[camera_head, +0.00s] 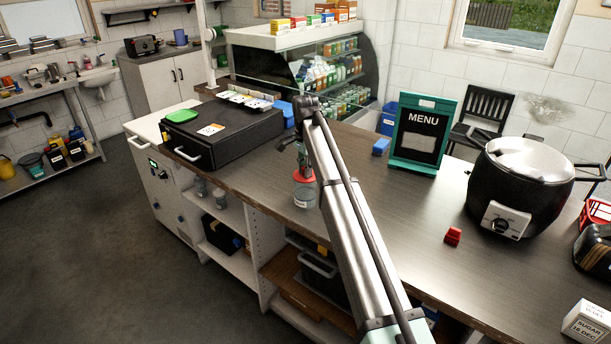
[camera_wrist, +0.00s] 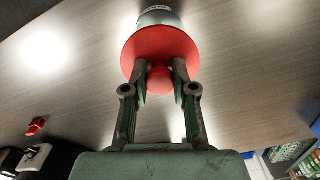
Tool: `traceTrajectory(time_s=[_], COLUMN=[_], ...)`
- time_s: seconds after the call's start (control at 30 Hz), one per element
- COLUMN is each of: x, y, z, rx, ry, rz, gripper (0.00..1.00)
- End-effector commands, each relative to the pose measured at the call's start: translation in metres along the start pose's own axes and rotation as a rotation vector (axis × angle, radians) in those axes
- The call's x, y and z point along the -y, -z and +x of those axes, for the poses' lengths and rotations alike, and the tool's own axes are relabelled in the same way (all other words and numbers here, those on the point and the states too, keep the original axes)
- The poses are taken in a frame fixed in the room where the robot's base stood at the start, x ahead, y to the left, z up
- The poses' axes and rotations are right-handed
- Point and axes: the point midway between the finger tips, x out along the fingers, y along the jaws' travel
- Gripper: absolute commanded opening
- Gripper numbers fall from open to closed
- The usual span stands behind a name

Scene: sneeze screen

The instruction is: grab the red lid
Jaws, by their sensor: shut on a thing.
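The red lid (camera_head: 303,175) is a round disc with a ball-shaped knob, on or just above a clear jar (camera_head: 304,194) near the counter's front edge. In the wrist view the lid (camera_wrist: 150,48) fills the upper middle, with part of the jar (camera_wrist: 158,17) beyond it. My gripper (camera_wrist: 167,84) has one finger on each side of the knob and is shut on it. In the head view my gripper (camera_head: 302,160) is above the lid, partly hidden by my arm. Whether the lid touches the jar is unclear.
A black box (camera_head: 225,135) stands left on the counter (camera_head: 400,225). A menu board (camera_head: 423,133), a black pot (camera_head: 520,190) and a small red object (camera_head: 453,236) stand to the right. The counter between the jar and the red object is mostly clear.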

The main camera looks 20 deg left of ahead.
Motion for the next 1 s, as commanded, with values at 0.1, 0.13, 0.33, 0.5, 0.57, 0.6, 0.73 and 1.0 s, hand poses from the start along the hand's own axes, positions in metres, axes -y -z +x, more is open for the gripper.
traceTrajectory(time_s=[0.1, 0.13, 0.33, 0.5, 0.57, 0.6, 0.73, 1.0], x=[-0.002, -0.002, -0.003, -0.003, -0.003, -0.002, -0.001, 0.002], y=[-0.001, -0.001, -0.001, -0.001, -0.001, -0.001, 0.000, 0.001], z=[0.007, 0.007, 0.008, 0.002, -0.003, -0.008, -0.029, -0.099], rx=[0.003, 0.003, 0.004, 0.004, 0.004, 0.003, 0.002, 0.001], ry=[-0.008, -0.008, -0.011, -0.011, -0.010, -0.009, -0.006, -0.003], rz=[0.000, 0.000, 0.000, 0.000, 0.000, 0.000, 0.000, 0.000], gripper=[0.02, 0.02, 0.02, 0.02, 0.02, 0.02, 0.02, 0.02])
